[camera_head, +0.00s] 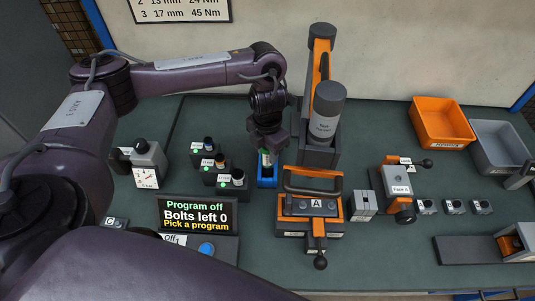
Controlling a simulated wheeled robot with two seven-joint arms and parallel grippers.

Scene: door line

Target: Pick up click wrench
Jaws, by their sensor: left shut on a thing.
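My left gripper (267,150) points down at the middle of the bench. My right gripper is not in view.
A tall orange and dark unit with a grey cylinder (326,112) stands close to the right of the gripper. Fixture A (316,205) is in front. Several small socket stands (222,178) are left. Orange (442,122) and grey (498,146) bins stand far right.

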